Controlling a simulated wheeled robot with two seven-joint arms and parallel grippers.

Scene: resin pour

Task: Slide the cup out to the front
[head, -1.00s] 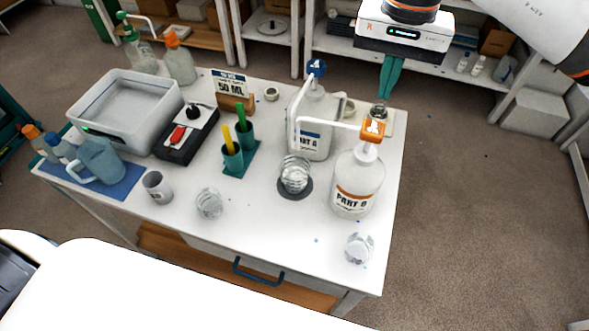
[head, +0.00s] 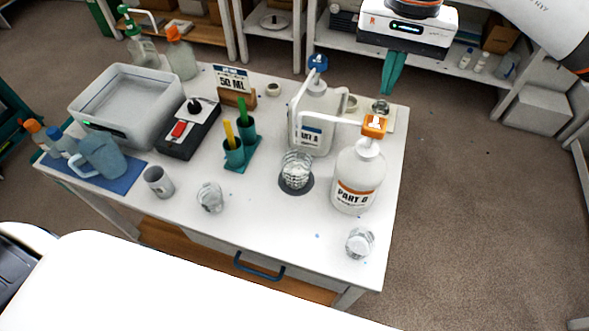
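A clear ribbed cup (head: 297,168) stands on a dark round disc (head: 296,189) near the middle of the table, under the pump spouts. The white PART A pump bottle (head: 318,112), with a blue top, is behind it. The PART B pump bottle (head: 357,178), with an orange top, is to its right. My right gripper (head: 391,90), with teal fingers, hangs above the table's back right corner, behind the bottles and apart from the cup. Its fingers overlap in this view, so their opening is unclear. My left gripper is out of view.
Two more clear cups stand at the front (head: 210,198) and front right (head: 360,242). The tabletop (head: 270,222) before the disc is clear.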

